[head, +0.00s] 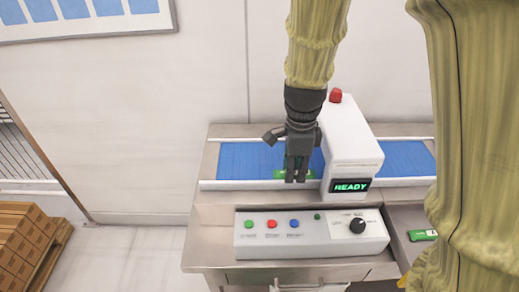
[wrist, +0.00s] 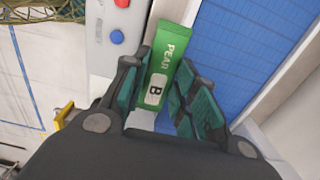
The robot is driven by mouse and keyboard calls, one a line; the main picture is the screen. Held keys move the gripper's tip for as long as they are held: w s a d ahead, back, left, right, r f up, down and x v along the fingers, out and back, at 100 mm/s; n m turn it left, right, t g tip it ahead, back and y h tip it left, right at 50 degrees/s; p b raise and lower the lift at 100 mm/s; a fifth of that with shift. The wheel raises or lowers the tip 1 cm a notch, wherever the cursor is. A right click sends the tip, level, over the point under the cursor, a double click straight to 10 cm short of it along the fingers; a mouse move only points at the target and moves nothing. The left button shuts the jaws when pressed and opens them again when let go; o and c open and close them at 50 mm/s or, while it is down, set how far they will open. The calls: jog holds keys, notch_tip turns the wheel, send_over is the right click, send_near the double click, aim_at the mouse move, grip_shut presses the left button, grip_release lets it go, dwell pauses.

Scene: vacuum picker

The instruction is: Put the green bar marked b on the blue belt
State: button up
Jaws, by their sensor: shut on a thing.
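The green bar marked B (wrist: 168,58) shows in the wrist view, with "PEAR" printed on it. My gripper (wrist: 160,95) is shut on it, with a finger along each side. In the head view my gripper (head: 296,177) points down over the front part of the blue belt (head: 245,158), left of the white machine housing. A bit of green (head: 279,174) shows at the fingers there; the rest is hidden. The belt (wrist: 245,40) also shows beyond the bar in the wrist view. I cannot tell whether the bar touches the belt.
The white housing (head: 350,140) with a green READY display stands close right of my gripper. A control panel (head: 310,245) with buttons and a knob lies in front. Another green bar (head: 422,235) lies at the right. Belt left of the gripper is clear.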

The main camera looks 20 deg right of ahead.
jog(key=p, duration=0.4)
send_over(261, 160)
jog(key=shift+s+f, duration=0.1)
jog(key=shift+f, duration=0.6)
jog(key=shift+w+f, duration=0.1)
jog(key=shift+w, duration=0.15)
jog(key=shift+s+f+p, duration=0.3)
jog(key=shift+f+p, duration=0.1)
jog(key=shift+p, duration=0.25)
jog(key=shift+w+f+p, duration=0.2)
jog(key=shift+f+p, duration=0.35)
jog(key=shift+f, duration=0.7)
jog(key=shift+s, duration=0.1)
